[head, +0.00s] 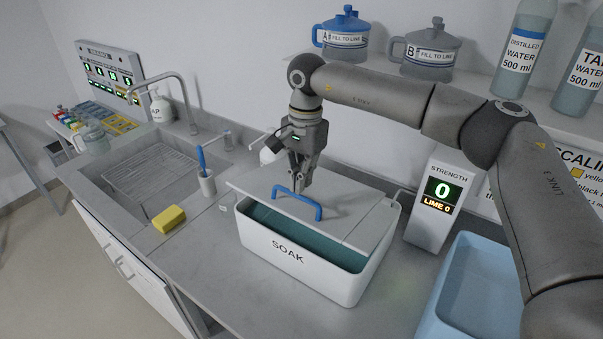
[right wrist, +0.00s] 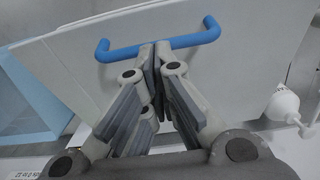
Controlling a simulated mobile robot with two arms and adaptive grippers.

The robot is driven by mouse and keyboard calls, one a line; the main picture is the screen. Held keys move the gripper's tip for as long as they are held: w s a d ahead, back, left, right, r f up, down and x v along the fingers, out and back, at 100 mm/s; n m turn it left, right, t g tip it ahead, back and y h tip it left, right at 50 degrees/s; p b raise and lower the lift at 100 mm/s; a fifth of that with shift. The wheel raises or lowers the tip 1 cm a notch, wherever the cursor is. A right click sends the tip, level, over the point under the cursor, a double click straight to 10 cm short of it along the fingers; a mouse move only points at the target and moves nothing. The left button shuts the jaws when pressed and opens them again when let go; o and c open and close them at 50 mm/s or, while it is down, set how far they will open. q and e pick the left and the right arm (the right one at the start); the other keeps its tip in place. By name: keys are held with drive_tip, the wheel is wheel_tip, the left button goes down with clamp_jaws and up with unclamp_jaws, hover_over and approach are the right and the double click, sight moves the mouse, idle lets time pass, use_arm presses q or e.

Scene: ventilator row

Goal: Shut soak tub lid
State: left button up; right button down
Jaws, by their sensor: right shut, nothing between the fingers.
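The soak tub (head: 290,262) is a white box marked SOAK on the counter, with teal liquid showing along its front and front right. Its grey-white lid (head: 345,205) lies over the rear part, shifted to the left and overhanging the left rim, so the front of the tub is uncovered. A blue handle (head: 318,210) stands on the lid. My right gripper (head: 302,188) is shut and empty, pointing down just behind the handle. In the right wrist view its fingertips (right wrist: 158,48) are right at the blue handle (right wrist: 200,37); I cannot tell whether they touch. My left gripper is not in view.
A strength display (head: 438,200) reading 0 and a blue bin (head: 470,285) stand right of the tub. Left are a yellow sponge (head: 169,219), a brush cup (head: 207,184) and the sink (head: 150,180). Jugs (head: 341,35) and bottles (head: 525,45) stand on the shelf behind.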

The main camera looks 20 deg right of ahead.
sight(293, 210)
drive_tip(key=shift+f, duration=0.1)
drive_tip(key=shift+t+h, duration=0.4)
drive_tip(key=shift+h, duration=0.1)
drive_tip(key=a+f+b, duration=0.1)
drive_tip(key=f+b, duration=0.1)
drive_tip(key=s+f+b, duration=0.1)
drive_tip(key=f+b, duration=0.1)
drive_tip(key=b, duration=0.1)
drive_tip(key=s+a+f+b, duration=0.1)
drive_tip(key=f+b, duration=0.1)
drive_tip(key=f, duration=0.1)
drive_tip(key=shift+a+b, duration=0.3)
drive_tip(key=shift+f, duration=0.15)
drive_tip(key=shift+s, duration=0.1)
